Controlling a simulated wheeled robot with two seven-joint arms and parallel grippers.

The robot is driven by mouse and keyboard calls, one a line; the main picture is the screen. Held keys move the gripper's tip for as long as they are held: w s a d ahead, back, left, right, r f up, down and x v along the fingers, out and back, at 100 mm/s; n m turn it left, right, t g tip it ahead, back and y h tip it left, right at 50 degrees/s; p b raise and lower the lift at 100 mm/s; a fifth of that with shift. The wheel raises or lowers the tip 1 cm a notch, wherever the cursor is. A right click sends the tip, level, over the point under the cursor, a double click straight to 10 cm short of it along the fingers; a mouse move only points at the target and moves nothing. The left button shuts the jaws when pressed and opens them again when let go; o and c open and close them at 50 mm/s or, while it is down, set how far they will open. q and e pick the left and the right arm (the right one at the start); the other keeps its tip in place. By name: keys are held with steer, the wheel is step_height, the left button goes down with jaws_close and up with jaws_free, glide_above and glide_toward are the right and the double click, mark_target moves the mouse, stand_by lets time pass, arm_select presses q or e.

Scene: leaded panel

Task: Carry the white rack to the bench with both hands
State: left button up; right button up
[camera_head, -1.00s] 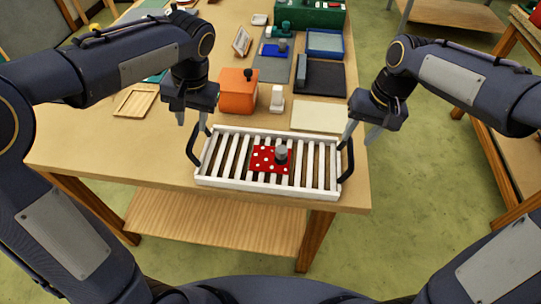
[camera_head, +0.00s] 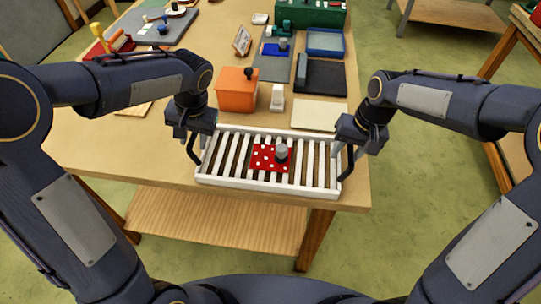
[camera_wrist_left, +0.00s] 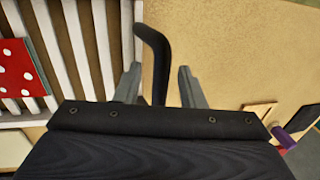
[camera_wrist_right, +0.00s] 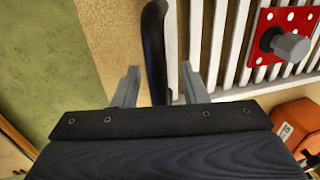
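The white slatted rack (camera_head: 228,157) lies on the near edge of the wooden table. Each end has a black handle. My left gripper (camera_head: 198,146) is at the left end; in its wrist view the open fingers (camera_wrist_left: 157,86) stand on either side of the black handle (camera_wrist_left: 154,55), with gaps. My right gripper (camera_head: 345,154) is at the right end; in its wrist view the open fingers (camera_wrist_right: 160,86) stand on either side of the other handle (camera_wrist_right: 154,45).
An orange box (camera_head: 237,90) and a small white object (camera_head: 277,97) stand behind the rack. A pale flat board (camera_head: 319,116) lies behind its right end. Trays and a green case (camera_head: 309,13) are further back. Another table (camera_head: 455,14) is at the back right.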

arm_select(q)
steer(key=shift+f, duration=0.1)
arm_select(e)
steer(key=shift+f, duration=0.1)
arm_select(q)
jaws_close()
arm_select(e)
steer(key=c, duration=0.8)
jaws_close()
